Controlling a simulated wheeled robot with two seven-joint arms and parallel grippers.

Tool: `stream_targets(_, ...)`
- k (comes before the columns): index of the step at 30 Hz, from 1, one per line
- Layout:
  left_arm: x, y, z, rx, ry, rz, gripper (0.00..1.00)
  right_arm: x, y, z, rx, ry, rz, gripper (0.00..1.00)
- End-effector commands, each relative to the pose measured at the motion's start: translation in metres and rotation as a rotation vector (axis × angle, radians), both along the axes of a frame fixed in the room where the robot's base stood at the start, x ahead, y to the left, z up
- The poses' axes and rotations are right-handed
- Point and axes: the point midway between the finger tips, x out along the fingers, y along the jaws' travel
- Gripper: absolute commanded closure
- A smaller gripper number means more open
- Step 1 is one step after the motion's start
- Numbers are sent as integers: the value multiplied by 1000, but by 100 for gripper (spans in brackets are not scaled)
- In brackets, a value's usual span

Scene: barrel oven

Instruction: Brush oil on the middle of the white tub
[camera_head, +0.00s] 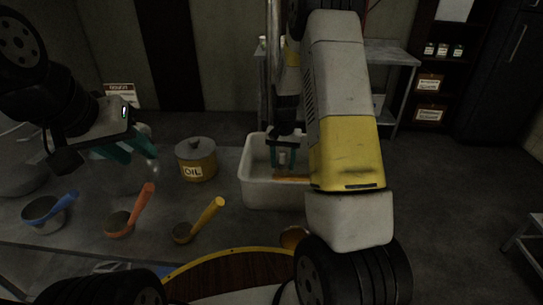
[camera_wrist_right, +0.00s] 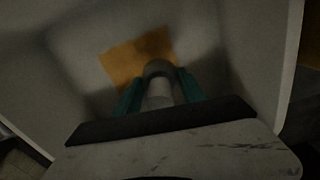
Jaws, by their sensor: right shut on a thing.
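The white tub (camera_head: 262,191) stands on the table right of centre. My right gripper (camera_head: 284,158) reaches down inside it, its teal fingers shut on the brush, a pale grey rounded piece (camera_wrist_right: 158,92) in the right wrist view. An orange patch (camera_wrist_right: 125,60) lies on the tub floor just beyond the brush; a strip of it (camera_head: 292,180) shows in the head view. Whether the brush touches the floor is hidden. The lidded oil pot (camera_head: 205,160), marked OIL, stands left of the tub. My left gripper (camera_head: 126,150) is open and empty above the table at left.
Blue-handled (camera_head: 43,212), orange-handled (camera_head: 120,222) and yellow-handled (camera_head: 184,233) scoops lie along the table's front. A round wooden lid or barrel top (camera_head: 235,268) is nearest me. The tub walls surround my right gripper closely. My right forearm hides the tub's right side.

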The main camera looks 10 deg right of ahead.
Motion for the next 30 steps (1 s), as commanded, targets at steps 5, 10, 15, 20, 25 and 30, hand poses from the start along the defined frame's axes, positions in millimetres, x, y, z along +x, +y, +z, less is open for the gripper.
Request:
stream_targets(5,0,0,0,0,0,0,64,0,-3,17,0,-2,1,84)
stream_targets(10,0,0,0,0,0,0,64,-1,-6,32,0,-2,1,84)
stream_targets(15,0,0,0,0,0,0,64,-2,-7,38,0,-1,1,84)
stream_targets(20,0,0,0,0,0,0,64,-2,-7,38,0,-1,1,84)
stream_targets(25,0,0,0,0,0,0,64,-2,-7,38,0,-1,1,84)
stream_targets(30,0,0,0,0,0,0,64,-2,-7,38,0,-1,1,84)
